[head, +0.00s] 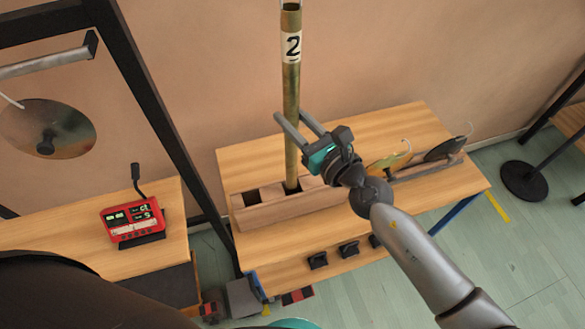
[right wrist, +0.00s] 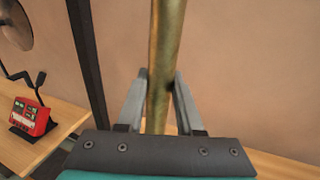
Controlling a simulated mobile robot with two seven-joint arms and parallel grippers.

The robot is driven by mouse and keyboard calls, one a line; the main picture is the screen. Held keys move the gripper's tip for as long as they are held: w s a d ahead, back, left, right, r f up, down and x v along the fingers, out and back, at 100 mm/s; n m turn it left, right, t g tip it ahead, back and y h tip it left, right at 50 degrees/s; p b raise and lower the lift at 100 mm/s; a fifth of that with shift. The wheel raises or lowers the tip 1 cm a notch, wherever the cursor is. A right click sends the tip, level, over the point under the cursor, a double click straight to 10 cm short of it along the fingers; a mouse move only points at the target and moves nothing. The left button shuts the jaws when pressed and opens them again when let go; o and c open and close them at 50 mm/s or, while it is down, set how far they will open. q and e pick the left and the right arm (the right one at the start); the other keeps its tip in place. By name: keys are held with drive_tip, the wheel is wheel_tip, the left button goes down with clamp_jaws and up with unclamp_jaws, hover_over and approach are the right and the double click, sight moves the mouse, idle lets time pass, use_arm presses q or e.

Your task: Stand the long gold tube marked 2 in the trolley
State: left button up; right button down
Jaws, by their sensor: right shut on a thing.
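My right gripper (head: 292,117) is shut on the tube at mid-height, well above the block. The right wrist view shows the tube (right wrist: 166,50) between the two fingers of the right gripper (right wrist: 161,85). My left gripper is not in view.
A wooden rack with metal pieces (head: 428,163) lies on the trolley's right side. Black clips (head: 348,249) line its front. A red device (head: 132,220) sits on the left table, beside a dark post (head: 160,115). A round metal disc (head: 50,128) hangs at the left.

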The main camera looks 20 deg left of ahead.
sight(295, 164)
wheel_tip(295, 164, down, 9)
drive_tip(key=b, duration=0.8)
drive_tip(key=shift+f+b, duration=0.15)
drive_tip(key=shift+b, duration=0.15)
drive_tip(key=shift+f, duration=0.1)
wheel_tip(295, 164, down, 4)
drive_tip(key=b, duration=0.4)
drive_tip(key=shift+f+b, duration=0.2)
drive_tip(key=shift+b, duration=0.1)
drive_tip(key=c, duration=0.6)
unclamp_jaws()
drive_tip(key=shift+f, duration=0.1)
drive_tip(key=shift+o, duration=0.2)
